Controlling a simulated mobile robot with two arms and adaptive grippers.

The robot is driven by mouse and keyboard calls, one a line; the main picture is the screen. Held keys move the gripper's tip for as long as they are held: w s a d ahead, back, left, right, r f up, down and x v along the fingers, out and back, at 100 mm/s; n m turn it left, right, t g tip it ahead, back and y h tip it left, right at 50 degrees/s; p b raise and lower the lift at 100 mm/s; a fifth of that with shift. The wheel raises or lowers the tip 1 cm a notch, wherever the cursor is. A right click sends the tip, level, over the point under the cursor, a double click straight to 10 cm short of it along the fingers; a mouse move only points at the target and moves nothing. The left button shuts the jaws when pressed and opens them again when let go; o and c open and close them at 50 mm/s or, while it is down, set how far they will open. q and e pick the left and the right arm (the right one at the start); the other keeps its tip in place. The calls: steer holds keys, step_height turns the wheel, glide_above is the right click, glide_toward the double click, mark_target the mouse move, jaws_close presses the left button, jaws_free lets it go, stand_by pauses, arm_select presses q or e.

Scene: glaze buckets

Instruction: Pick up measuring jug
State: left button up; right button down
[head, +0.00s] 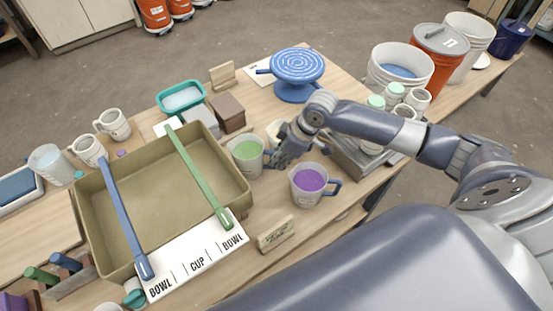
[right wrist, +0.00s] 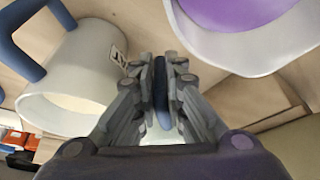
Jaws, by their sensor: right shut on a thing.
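Three white measuring jugs stand close together on the table: one with green glaze (head: 240,164), one with purple glaze (head: 304,198) and a partly hidden one with pale glaze (head: 271,128). My right gripper (head: 275,160) is between them, against the right side of the green-glaze jug. In the right wrist view, the right gripper (right wrist: 161,100) is shut on a thin dark blue handle (right wrist: 160,75). It appears to be the green-glaze jug's handle; the fingers hide the joint. The pale-glaze jug (right wrist: 80,75) and purple-glaze jug (right wrist: 240,45) are apart from the fingers. My left gripper is out of view.
A large olive basin (head: 115,245) with blue and green sticks across it stands left of the jugs. A label board (head: 197,257) lies in front of it. A blue turntable (head: 297,66) stands behind; buckets (head: 437,55) are at back right. A small wooden sign (head: 276,234) stands near the front edge.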

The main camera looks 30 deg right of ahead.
steer(key=shift+w+r+b, duration=0.1)
steer(key=shift+r+b, duration=0.5)
steer(key=shift+r, duration=4.1)
steer(key=shift+a+r, duration=0.1)
